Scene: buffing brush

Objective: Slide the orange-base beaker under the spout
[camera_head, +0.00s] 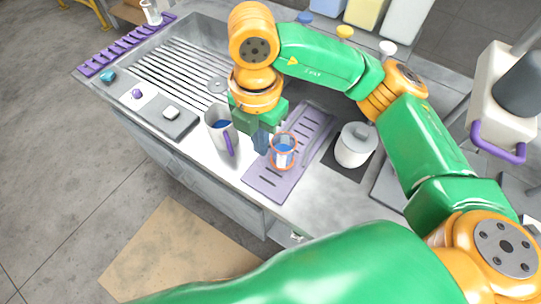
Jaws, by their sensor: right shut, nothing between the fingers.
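A small clear beaker (283,155) with orange trim and something blue inside stands on a purple slotted mat (266,185) in the middle of the counter. My right gripper (261,140) points down just left of the beaker, its dark fingers shut and empty. They look close to the beaker's left side, but I cannot tell whether they touch it. I cannot make out a spout; my right arm covers part of the counter behind the beaker. My left gripper is not in view.
A metal jug (220,132) with a purple handle stands left of my right gripper. A ribbed sink (178,70) lies at the left; a machine with a purple handle (497,146) is at the right.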

